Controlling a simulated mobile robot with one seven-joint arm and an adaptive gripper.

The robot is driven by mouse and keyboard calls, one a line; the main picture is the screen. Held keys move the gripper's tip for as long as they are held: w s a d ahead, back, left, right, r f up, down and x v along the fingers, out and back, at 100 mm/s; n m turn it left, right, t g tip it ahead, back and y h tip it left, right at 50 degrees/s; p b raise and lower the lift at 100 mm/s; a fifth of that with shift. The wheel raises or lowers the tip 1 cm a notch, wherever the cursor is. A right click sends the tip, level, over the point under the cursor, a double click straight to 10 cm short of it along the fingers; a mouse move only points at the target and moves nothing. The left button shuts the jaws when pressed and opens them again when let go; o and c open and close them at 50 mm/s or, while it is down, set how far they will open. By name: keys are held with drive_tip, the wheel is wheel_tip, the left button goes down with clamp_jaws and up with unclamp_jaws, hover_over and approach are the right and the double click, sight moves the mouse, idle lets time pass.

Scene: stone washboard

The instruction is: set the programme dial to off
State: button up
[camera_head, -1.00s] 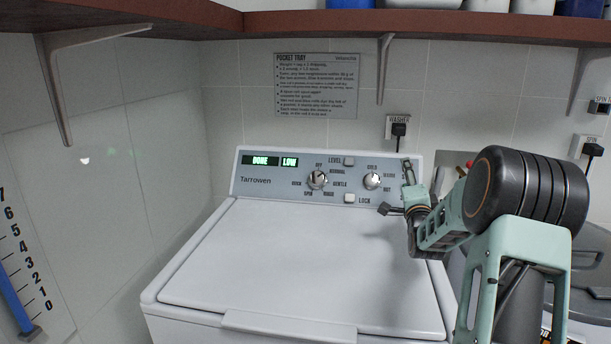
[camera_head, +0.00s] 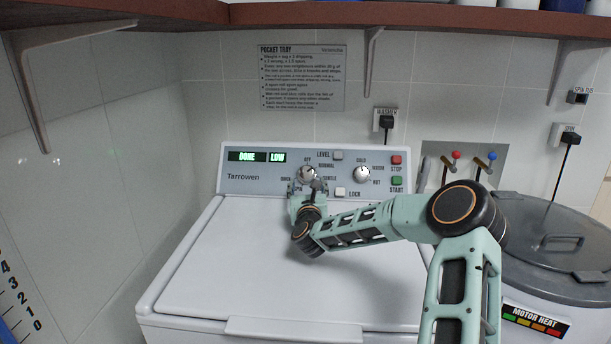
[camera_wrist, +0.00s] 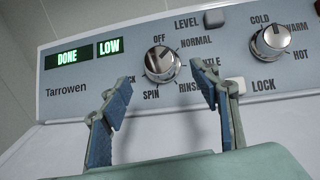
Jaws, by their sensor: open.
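The programme dial (camera_head: 307,174) is a round silver knob on the washer's control panel. In the wrist view the dial (camera_wrist: 162,64) has OFF above it, with NORMAL, SPIN and RINSE among the labels around it.
Right of the dial are the temperature knob (camera_head: 361,175), LEVEL button (camera_head: 338,155), LOCK button (camera_head: 340,192), red STOP (camera_head: 397,160) and green START (camera_head: 397,181). The display (camera_head: 247,156) reads DONE, beside LOW. A spin tub (camera_head: 560,250) stands at right.

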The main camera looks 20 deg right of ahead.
sight(307, 174)
drive_tip(key=shift+x, duration=3.9)
drive_tip(key=shift+a, duration=0.1)
drive_tip(key=c, duration=1.2)
drive_tip(key=shift+o, duration=0.2)
drive_tip(key=shift+f+n, duration=0.15)
drive_tip(key=shift+n, duration=0.15)
